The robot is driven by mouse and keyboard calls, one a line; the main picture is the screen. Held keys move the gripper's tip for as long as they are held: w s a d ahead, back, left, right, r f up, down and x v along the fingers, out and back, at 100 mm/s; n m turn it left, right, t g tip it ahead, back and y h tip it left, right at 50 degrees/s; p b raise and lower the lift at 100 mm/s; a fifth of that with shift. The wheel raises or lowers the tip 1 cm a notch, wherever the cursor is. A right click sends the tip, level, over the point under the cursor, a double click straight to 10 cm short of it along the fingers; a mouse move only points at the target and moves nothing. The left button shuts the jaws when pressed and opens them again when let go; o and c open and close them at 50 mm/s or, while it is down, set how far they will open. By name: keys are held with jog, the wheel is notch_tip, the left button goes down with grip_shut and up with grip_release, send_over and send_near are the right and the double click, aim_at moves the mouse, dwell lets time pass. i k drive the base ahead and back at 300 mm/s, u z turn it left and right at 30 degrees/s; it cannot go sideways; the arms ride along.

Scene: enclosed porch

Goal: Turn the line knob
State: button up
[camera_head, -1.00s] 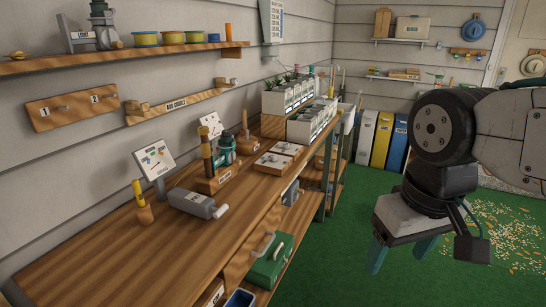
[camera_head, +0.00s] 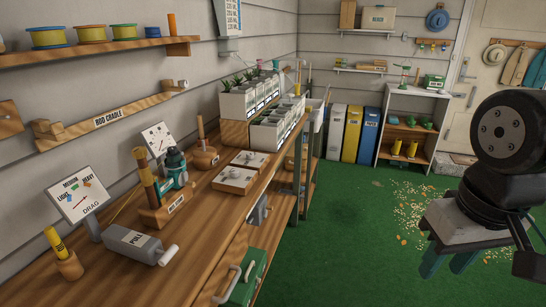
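A grey box (camera_head: 133,243) with a label that seems to read PULL lies on the wooden bench, with a pale round knob (camera_head: 169,254) at its right end. I cannot tell whether this is the line knob. Behind it, a dark green reel (camera_head: 174,166) sits on a wooden stand (camera_head: 167,209) with an upright handle. A DRAG sign (camera_head: 80,196) marked light, medium and heavy stands at left. My gripper (camera_head: 444,270) hangs over the green floor at right, well away from the bench. Its two teal fingers are apart with nothing between them.
Two white-topped wooden blocks (camera_head: 235,179) with small knobs and white planter boxes (camera_head: 250,99) stand farther along the bench (camera_head: 93,282). A green box (camera_head: 246,280) is below its front edge. The green floor (camera_head: 340,240) between bench and arm is clear. Scattered grain (camera_head: 412,212) lies beyond.

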aim_at(234, 173)
jog(key=u, duration=0.1)
jog(key=i, duration=0.85)
jog(key=u, duration=0.65)
